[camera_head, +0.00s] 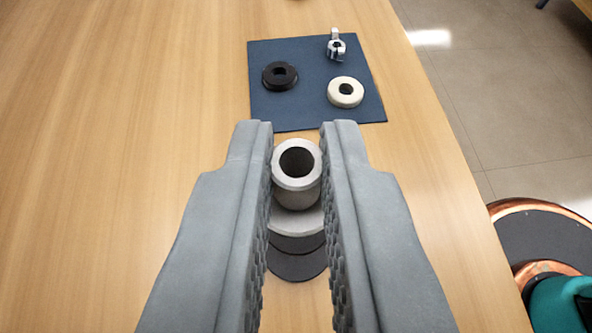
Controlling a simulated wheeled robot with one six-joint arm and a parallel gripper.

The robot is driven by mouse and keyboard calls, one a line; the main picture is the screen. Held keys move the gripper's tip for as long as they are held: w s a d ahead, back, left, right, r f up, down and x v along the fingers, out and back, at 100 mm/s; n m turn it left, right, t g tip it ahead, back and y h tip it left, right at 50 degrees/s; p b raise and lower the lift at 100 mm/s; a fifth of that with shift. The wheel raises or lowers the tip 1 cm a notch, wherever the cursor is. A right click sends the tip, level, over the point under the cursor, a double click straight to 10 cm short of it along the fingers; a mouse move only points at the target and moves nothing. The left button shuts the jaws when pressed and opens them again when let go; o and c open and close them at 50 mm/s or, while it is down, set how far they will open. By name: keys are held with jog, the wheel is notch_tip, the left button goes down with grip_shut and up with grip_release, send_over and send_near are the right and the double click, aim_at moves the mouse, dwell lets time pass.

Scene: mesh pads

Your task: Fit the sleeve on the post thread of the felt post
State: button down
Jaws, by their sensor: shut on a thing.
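My gripper (297,150) is shut on the sleeve (297,197), a light grey metal cylinder with a round dark bore. The sleeve is held upright between the textured finger pads near their tips, its open end toward the camera. Below it in the picture a light grey round part (300,222) and dark round discs (297,266) show between the fingers. They look like the base of the felt post. The post thread is not visible, and I cannot tell whether the sleeve is around it or apart from it.
A blue mat (315,110) lies beyond the gripper on the wooden table (130,130). It holds a black ring (280,75), a cream ring (345,92) and a small metal clamp (336,45). The table is clear at left; its edge runs down the right.

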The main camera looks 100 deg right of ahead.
aim_at(296, 231)
jog(key=shift+f, duration=1.55)
jog(key=c, duration=1.4)
grip_release()
jog(key=shift+o, duration=0.2)
jog(key=v, duration=1.7)
jog(key=shift+a, duration=0.2)
jog(key=shift+s, duration=0.1)
